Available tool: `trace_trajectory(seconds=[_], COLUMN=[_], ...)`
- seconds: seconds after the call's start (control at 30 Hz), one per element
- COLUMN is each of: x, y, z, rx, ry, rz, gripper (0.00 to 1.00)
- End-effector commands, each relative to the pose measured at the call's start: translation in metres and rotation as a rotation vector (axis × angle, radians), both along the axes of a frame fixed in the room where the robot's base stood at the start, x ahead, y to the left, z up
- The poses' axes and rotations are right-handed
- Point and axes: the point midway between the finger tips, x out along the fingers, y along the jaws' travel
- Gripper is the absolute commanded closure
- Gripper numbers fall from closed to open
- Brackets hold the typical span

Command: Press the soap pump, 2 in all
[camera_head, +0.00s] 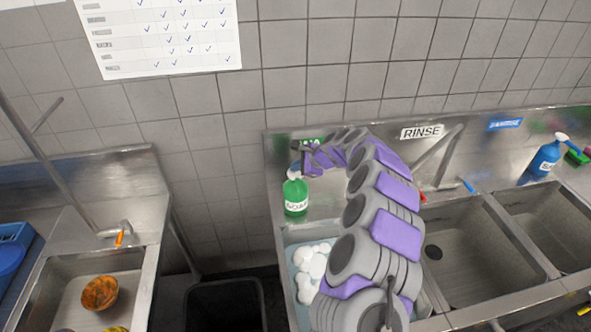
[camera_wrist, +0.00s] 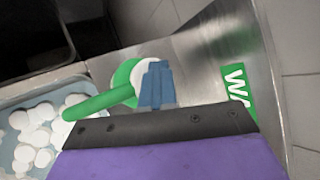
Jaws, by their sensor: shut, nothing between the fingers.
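The green soap bottle (camera_head: 295,198) stands upright on the steel ledge behind the left basin of the wash station, with a white label on its front. In the wrist view its round green top (camera_wrist: 122,72) shows, with a white pump head (camera_wrist: 142,67) and a green spout (camera_wrist: 97,103) pointing left. My gripper (camera_head: 298,168) is at the pump, at the top of the bottle. Its blue-grey fingers (camera_wrist: 156,70) are shut and empty, and they overlap the pump head in the wrist view. I cannot tell whether they touch it.
The left basin below holds water and white suds (camera_head: 311,262). A RINSE sign (camera_head: 421,132) and a faucet are to the right. A blue bottle (camera_head: 545,158) stands farther right. A separate sink with an orange bowl (camera_head: 100,293) is at left. The tiled wall is close behind.

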Motion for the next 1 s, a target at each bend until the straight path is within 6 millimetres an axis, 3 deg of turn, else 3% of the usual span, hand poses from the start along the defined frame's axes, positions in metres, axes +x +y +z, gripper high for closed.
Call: trace_trajectory(seconds=[0.6, 1.0], x=[0.0, 0.0], y=[-0.002, -0.002], z=[0.027, 0.028], rx=[0.0, 0.0], ry=[-0.001, -0.001], rz=[0.001, 0.001], gripper=[1.0, 1.0])
